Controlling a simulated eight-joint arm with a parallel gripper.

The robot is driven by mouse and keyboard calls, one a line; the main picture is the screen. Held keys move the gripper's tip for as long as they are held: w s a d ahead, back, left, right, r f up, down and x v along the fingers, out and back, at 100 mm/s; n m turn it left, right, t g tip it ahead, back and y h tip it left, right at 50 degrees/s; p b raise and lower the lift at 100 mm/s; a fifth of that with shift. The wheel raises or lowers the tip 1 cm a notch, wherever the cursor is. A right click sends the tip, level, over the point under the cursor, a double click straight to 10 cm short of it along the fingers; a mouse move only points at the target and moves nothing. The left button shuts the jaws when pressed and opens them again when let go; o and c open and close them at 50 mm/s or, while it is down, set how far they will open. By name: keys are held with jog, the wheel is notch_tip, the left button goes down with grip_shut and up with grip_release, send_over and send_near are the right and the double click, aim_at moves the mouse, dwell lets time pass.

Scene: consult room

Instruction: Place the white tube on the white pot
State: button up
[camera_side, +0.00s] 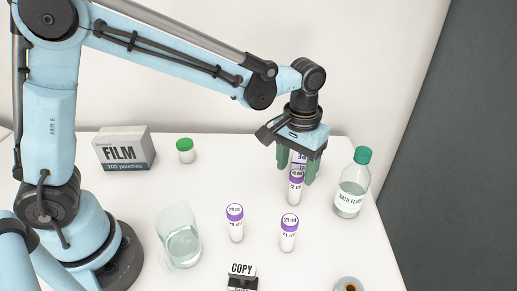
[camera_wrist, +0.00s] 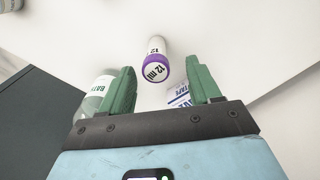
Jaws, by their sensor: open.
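My gripper (camera_side: 297,174) points down at the right of the table, its two green fingers apart. A white tube with a purple cap marked 12 ml (camera_side: 295,191) stands just below and partly between the fingers in the side view. In the wrist view this tube (camera_wrist: 159,52) shows beyond the fingertips of my gripper (camera_wrist: 162,72), with nothing gripped. Two similar purple-capped white tubes stand nearer the camera, a left one (camera_side: 235,226) and a right one (camera_side: 288,236). A small white pot with a green lid (camera_side: 186,154) stands at the back, left of centre.
A green-capped bottle (camera_side: 351,193) stands close right of my gripper. A blue-lettered white box (camera_wrist: 180,98) is partly hidden behind the fingers. A FILM box (camera_side: 124,148), clear beaker (camera_side: 181,245), COPY block (camera_side: 242,276) and a roll (camera_side: 348,285) stand around. The back middle is clear.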

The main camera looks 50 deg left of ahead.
aim_at(295, 185)
jog(key=shift+s+d+f, duration=0.1)
jog(key=shift+d+f, duration=0.05)
jog(key=shift+f, duration=1.35)
jog(key=shift+d+f, duration=0.1)
jog(key=shift+f, duration=1.35)
grip_shut()
jog(key=shift+r, duration=0.15)
